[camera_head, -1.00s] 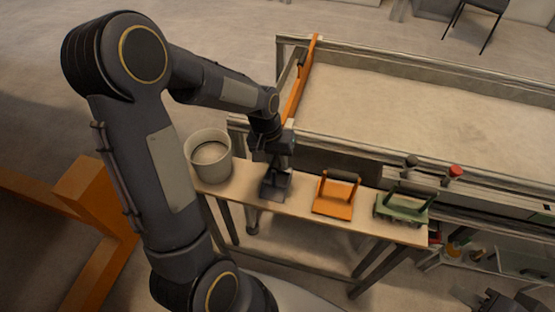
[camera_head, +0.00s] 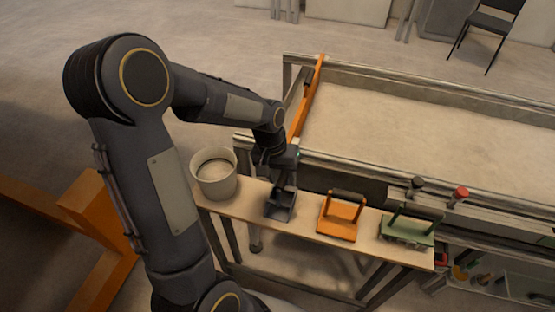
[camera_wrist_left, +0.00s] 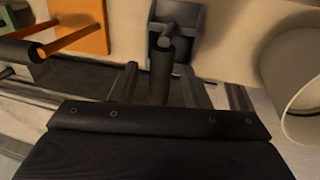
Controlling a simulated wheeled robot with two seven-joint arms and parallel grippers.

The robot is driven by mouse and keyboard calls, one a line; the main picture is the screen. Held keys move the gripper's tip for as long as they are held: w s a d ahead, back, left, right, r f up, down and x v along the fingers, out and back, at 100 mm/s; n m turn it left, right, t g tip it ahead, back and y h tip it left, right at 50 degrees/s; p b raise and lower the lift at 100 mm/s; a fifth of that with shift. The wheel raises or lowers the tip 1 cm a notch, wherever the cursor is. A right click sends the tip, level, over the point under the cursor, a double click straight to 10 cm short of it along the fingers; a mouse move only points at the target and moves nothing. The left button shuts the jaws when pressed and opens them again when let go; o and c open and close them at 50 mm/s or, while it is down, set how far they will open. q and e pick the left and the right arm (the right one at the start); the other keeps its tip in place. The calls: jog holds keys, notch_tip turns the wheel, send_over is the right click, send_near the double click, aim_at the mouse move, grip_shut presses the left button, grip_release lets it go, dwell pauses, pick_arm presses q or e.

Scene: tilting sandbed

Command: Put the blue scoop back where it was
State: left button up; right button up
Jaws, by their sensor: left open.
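The blue scoop (camera_head: 280,207), dark grey-blue here, rests on the wooden shelf (camera_head: 304,223) between the white bucket and the orange tool. In the left wrist view its box-shaped pan (camera_wrist_left: 187,22) lies at the top, with its dark handle (camera_wrist_left: 162,68) pointing toward my gripper. My left gripper (camera_head: 284,182) is just above the scoop. Its fingers (camera_wrist_left: 161,85) are open, one on each side of the handle's end, with gaps visible. My right gripper is not in view.
A white bucket (camera_head: 229,186) stands left of the scoop. An orange tool (camera_head: 337,222) and a green tool (camera_head: 407,229) stand to its right. The sandbed (camera_head: 420,120) lies behind, with an orange bar (camera_head: 304,105) at its left end and red and black knobs on its front edge.

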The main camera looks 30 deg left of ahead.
pick_arm(q)
notch_tip(320, 180, up, 10)
jog(key=a, duration=0.2)
jog(key=s+d+r+t+h, duration=0.1)
jog(key=s+d+t, duration=0.1)
jog(key=s, duration=0.7)
jog(key=s+d+m+t, duration=0.1)
jog(key=s+d, duration=0.3)
jog(key=s, duration=0.5)
jog(key=shift+d+r+t+h, duration=0.35)
jog(key=shift+t+h, duration=0.05)
jog(key=shift+t, duration=0.5)
